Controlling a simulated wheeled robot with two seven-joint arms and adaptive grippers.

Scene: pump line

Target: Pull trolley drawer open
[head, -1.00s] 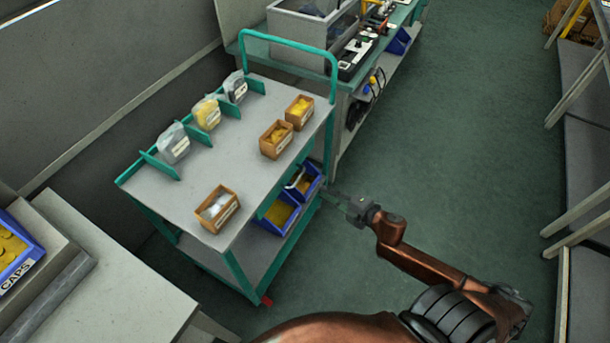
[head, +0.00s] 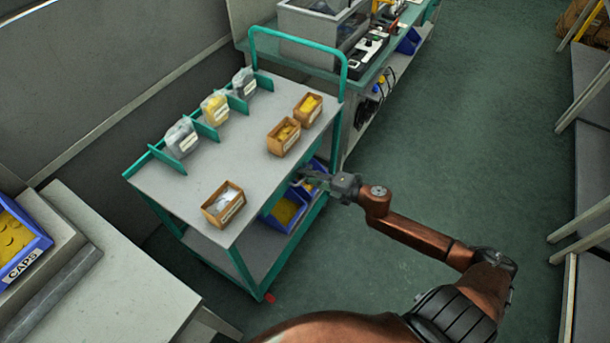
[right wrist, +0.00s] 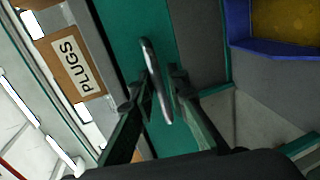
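The trolley (head: 188,192) stands left of centre in the head view, with a grey top and teal frame. Its teal drawer front (right wrist: 117,45) fills the middle of the right wrist view and carries a slim metal handle (right wrist: 154,75). My right gripper (head: 306,180) is at the trolley's right side, just under the top. In the right wrist view its two fingers (right wrist: 162,84) are partly open, one on each side of the handle. A narrow gap shows on the right of the handle; contact on the left is unclear. My left gripper is out of view.
Small cardboard boxes (head: 223,204) and bagged parts (head: 181,138) stand on the trolley top. Blue bins (head: 276,221) sit on its lower shelf. A bench (head: 365,82) stands behind, and a grey counter (head: 125,290) at lower left. The green floor to the right is clear.

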